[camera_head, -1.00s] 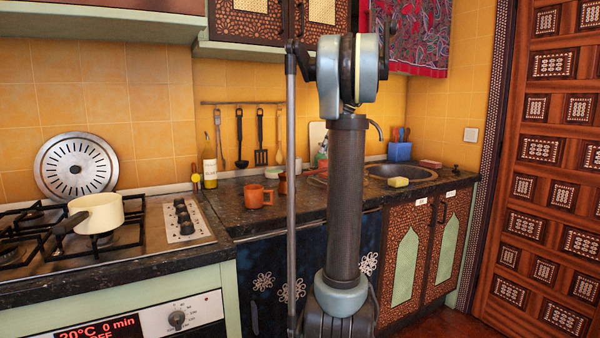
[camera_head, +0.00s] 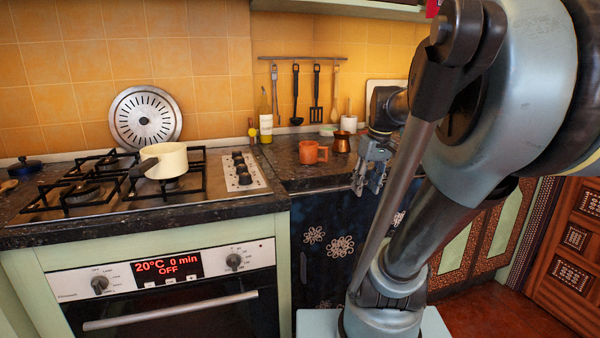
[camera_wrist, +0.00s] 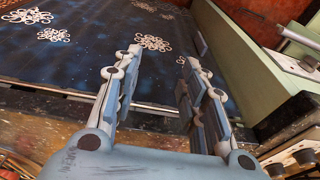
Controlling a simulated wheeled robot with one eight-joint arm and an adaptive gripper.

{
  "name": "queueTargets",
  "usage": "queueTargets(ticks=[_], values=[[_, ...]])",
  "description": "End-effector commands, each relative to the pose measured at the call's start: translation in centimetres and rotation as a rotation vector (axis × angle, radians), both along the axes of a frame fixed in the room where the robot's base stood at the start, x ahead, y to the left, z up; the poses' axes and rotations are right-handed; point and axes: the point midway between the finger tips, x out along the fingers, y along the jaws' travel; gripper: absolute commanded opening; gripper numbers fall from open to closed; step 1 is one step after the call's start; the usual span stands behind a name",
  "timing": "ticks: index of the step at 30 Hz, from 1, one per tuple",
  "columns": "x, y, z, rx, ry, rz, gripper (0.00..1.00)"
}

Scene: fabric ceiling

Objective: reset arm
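My gripper (camera_head: 369,178) hangs in front of the counter's edge in the head view, fingers pointing down. In the wrist view its two fingers (camera_wrist: 160,60) stand apart with nothing between them, so it is open and empty. Beyond the fingertips is the dark blue panel with white flower shapes (camera_wrist: 60,50). My arm is bent and fills the right side of the head view, hiding the sink area.
An orange mug (camera_head: 312,152) and a copper pot (camera_head: 341,142) stand on the dark counter (camera_head: 290,175) near my gripper. A cream pan (camera_head: 170,160) sits on the stove (camera_head: 110,195), left. A bottle (camera_head: 265,118) stands behind. The oven handle (camera_head: 170,310) sticks out.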

Motion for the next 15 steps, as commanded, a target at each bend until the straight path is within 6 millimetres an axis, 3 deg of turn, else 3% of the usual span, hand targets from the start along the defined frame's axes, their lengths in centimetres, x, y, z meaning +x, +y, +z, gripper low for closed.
queueTargets(ticks=[6,12,15], values=[[-5.9,0.8,-6.8,-0.029,0.002,-0.149,0.39],[-9.6,0.8,-11.9,-0.046,-0.008,-0.268,0.39],[-10.6,0.7,-13.5,-0.050,-0.012,-0.305,0.39]])
